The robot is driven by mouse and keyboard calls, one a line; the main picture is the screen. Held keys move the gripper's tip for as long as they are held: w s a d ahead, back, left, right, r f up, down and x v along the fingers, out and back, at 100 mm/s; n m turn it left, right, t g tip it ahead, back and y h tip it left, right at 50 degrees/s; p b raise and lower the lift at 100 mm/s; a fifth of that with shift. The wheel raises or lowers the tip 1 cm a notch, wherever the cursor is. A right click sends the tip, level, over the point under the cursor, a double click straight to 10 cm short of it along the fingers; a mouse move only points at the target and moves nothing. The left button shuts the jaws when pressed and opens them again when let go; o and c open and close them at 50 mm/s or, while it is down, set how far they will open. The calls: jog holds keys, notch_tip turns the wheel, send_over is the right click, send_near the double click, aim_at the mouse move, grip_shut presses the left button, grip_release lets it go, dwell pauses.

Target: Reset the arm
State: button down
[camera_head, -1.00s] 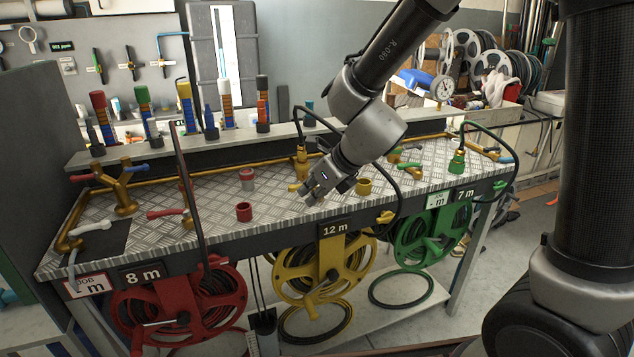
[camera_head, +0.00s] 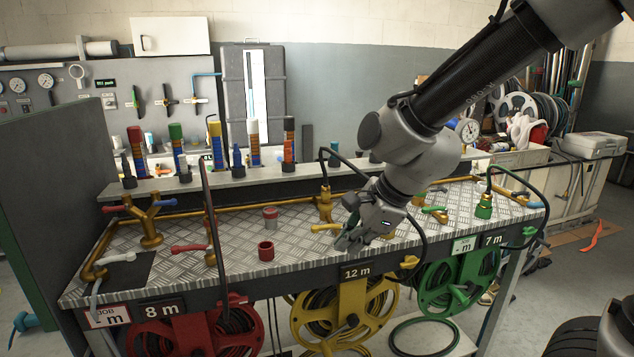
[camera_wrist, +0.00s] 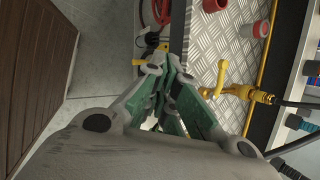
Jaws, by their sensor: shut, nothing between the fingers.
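My gripper (camera_head: 352,238) is shut and empty. In the head view it hangs over the checker-plate bench top (camera_head: 300,226), near its front edge above the 12 m sign (camera_head: 357,271). The wrist view shows its green-lined fingers (camera_wrist: 172,80) closed together, pointing toward the bench edge. A yellow-handled brass valve (camera_head: 326,205) stands just left of the gripper; it also shows in the wrist view (camera_wrist: 232,84). I cannot tell from the head view how far the fingers are above the plate.
A red cup (camera_head: 266,251) and a red-grey coupling (camera_head: 270,217) stand left on the bench. Red (camera_head: 190,335), yellow (camera_head: 345,315) and green (camera_head: 455,285) hose reels hang below. A black hose (camera_head: 424,235) loops beside my gripper. Upright marker-like tubes (camera_head: 254,143) line the back ledge.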

jog(key=s+d+r+n+h, duration=0.1)
jog(key=s+d+r+n, duration=0.2)
jog(key=d, duration=0.6)
jog(key=s+d+r+n+h, duration=0.2)
jog(key=s+d+r+n, duration=0.1)
jog(key=s+d+n, duration=0.3)
jog(key=s+d+r+n+t+h, duration=0.1)
jog(key=s+d+r+n+h, duration=0.1)
jog(key=d+n, duration=0.5)
jog(key=s+d+r, duration=0.1)
jog(key=s+d, duration=0.1)
jog(key=d, duration=0.4)
jog(key=shift+s+d+n, duration=0.25)
jog(key=shift+d+n, duration=0.05)
jog(key=shift+d, duration=0.1)
jog(key=shift+r, duration=0.1)
